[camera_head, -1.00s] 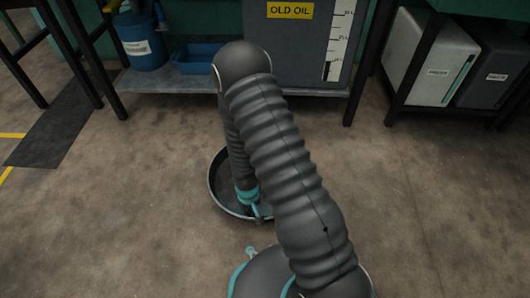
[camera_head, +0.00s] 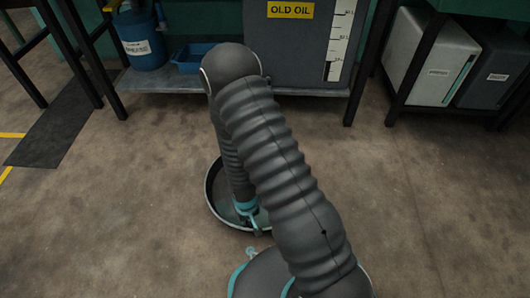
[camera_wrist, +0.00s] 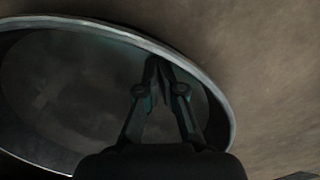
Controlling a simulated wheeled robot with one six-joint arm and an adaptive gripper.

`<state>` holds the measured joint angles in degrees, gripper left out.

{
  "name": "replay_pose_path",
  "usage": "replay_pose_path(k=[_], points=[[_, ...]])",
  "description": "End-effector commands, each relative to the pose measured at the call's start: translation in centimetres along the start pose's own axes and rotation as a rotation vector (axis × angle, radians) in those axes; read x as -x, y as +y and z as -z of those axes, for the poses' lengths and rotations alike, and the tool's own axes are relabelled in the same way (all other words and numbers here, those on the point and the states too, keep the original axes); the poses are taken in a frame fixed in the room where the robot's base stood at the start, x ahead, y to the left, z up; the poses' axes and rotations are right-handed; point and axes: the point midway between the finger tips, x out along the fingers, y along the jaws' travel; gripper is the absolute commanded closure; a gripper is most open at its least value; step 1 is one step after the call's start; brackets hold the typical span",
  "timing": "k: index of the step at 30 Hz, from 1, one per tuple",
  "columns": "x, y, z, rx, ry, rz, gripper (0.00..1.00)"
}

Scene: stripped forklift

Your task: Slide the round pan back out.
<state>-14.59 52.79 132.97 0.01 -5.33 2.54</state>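The round pan (camera_head: 209,205) is a dark, shallow dish with a lighter rim. It lies on the floor in front of the shelf unit, its right side partly hidden by my arm. My gripper (camera_head: 255,226) points down inside the pan, near the rim on my side. In the wrist view the pan (camera_wrist: 60,90) fills the left, with its pale rim curving past the fingers. There my gripper (camera_wrist: 157,66) has its fingertips together over the pan's inside, close to the rim. I see no rim between the fingers; whether they touch the wall is unclear.
A grey "OLD OIL" tank (camera_head: 300,45), a blue bucket (camera_head: 140,40) and a blue tray (camera_head: 190,58) stand on the low shelf behind. A rack (camera_head: 440,107) with grey containers is at right. The floor (camera_head: 430,210) around the pan is clear.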

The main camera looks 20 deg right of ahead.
Motion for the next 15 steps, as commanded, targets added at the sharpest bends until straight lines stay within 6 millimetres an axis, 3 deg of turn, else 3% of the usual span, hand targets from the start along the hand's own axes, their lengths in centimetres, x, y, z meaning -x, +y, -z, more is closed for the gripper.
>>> replay_pose_path(k=[15], points=[[0.1,1.0,1.6,-0.001,0.007,0.000,1.00]])
